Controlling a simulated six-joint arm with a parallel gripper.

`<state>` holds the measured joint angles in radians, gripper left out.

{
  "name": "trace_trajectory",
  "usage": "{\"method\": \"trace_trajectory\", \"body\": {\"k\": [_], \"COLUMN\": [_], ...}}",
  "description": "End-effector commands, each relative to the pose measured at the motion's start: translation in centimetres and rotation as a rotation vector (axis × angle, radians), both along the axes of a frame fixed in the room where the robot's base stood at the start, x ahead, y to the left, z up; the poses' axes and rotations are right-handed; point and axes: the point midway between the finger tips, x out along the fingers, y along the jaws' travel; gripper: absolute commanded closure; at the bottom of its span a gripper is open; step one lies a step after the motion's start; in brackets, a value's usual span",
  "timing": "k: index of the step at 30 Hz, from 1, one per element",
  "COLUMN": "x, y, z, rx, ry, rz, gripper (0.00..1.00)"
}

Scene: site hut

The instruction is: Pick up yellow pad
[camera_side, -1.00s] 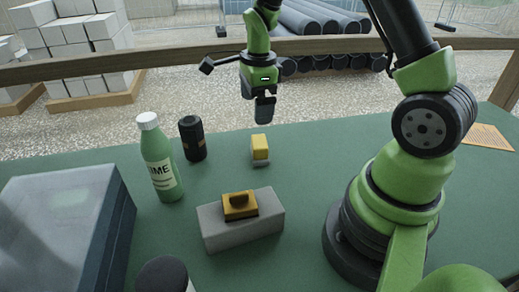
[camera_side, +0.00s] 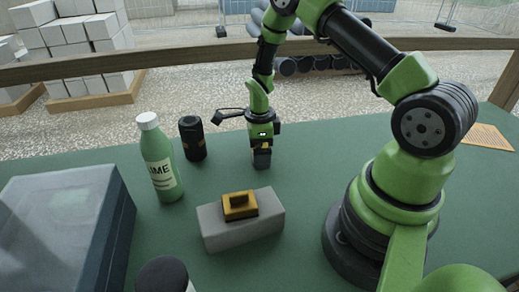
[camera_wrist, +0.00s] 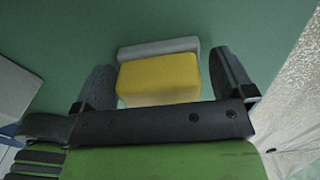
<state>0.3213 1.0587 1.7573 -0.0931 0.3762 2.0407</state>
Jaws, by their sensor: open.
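The yellow pad (camera_wrist: 158,78) is a small block with a grey strip (camera_wrist: 158,47) along one side. In the wrist view it sits between the two fingers of my gripper (camera_wrist: 166,82), with a small gap on each side. My gripper is open. In the side view my gripper (camera_side: 262,160) is down over the pad's place on the green table, and its fingers hide most of the pad.
A grey block (camera_side: 258,229) with a yellow-brown handled piece (camera_side: 240,205) on it stands nearer the camera. A green bottle (camera_side: 159,160) and a black can (camera_side: 193,140) stand to the left. A large grey-blue box (camera_side: 62,225) fills the front left. The table (camera_side: 310,195) right of the grey block is clear.

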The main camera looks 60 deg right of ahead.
Motion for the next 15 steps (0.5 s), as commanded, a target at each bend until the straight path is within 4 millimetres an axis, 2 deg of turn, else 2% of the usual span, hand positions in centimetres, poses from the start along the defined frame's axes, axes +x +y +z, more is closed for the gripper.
{"method": "trace_trajectory", "body": {"k": [8, 13, 14, 15], "x": [0.00, -0.01, -0.01, -0.01], "y": [0.00, 0.01, 0.01, 0.01], "z": [-0.35, -0.34, -0.33, -0.33], "rx": [0.001, 0.000, 0.000, 0.000], "ry": [-0.001, 0.000, 0.000, 0.000], "rz": [0.000, 0.000, 0.000, 0.000], "gripper": [0.00, 0.39, 0.44, 0.44]}}
